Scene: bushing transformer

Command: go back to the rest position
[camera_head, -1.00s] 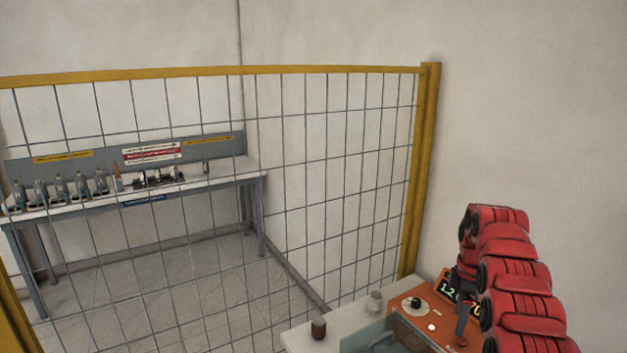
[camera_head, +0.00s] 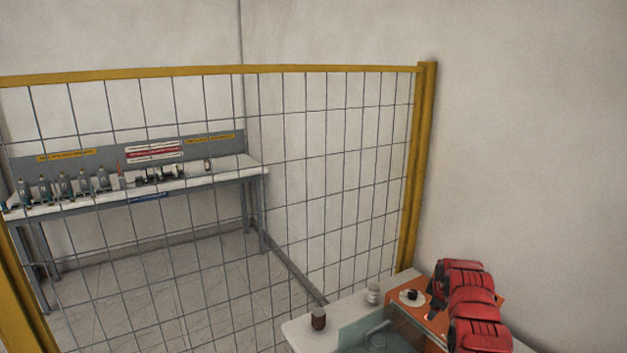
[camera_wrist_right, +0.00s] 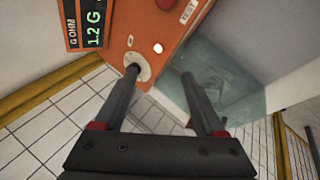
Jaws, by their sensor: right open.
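My right arm is red and shows at the lower right of the head view, in front of an orange test unit (camera_head: 436,318). Its gripper is hidden there behind the arm. In the right wrist view, my right gripper (camera_wrist_right: 170,80) is open, with its two dark fingers apart and nothing between them. My left gripper is not in view.
A pale bench (camera_head: 302,334) carries a dark brown cup-like part (camera_head: 318,318), a white ribbed part (camera_head: 373,293) and a glassy tank (camera_head: 365,334). A yellow-framed mesh fence (camera_head: 410,180) stands behind. Beyond it, a table (camera_head: 225,175) holds several bottle-like parts.

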